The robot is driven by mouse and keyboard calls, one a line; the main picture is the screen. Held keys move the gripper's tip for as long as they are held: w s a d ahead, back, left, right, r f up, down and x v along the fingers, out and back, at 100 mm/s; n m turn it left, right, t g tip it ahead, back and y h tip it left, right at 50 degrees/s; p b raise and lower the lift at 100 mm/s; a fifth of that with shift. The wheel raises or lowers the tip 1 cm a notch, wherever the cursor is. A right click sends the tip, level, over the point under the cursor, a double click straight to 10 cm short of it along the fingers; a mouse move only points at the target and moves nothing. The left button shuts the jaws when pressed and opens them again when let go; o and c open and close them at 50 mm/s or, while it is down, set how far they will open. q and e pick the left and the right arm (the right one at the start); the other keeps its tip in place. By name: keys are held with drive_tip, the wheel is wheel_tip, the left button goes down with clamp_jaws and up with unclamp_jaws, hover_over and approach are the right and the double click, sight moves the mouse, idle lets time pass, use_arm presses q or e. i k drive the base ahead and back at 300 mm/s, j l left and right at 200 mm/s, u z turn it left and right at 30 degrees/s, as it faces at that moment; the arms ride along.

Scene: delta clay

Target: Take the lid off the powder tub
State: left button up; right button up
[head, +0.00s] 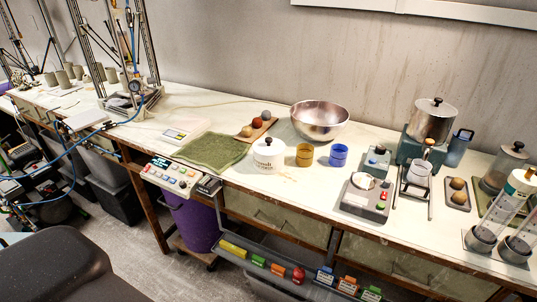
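The powder tub (267,160) looks to be the white round tub with small dark print on its side, standing upright near the front edge of the long pale bench. Its white lid (268,147) with a black knob sits on top of it. Neither of my grippers shows in the head view.
A green towel (208,149) lies left of the tub, and a steel bowl (319,122) stands behind it. Amber (304,155) and blue (338,155) cups stand to its right. A small scale (365,196) is farther right. A button panel (171,177) juts out at the front left.

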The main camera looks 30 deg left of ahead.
sight(266, 146)
drive_tip(key=j+z, duration=0.35)
drive_tip(key=j, duration=0.4)
drive_tip(key=j+z, duration=0.35)
drive_tip(key=j, duration=0.45)
drive_tip(key=k+j+z, duration=0.1)
drive_tip(key=j+z, duration=0.25)
drive_tip(key=j, duration=0.35)
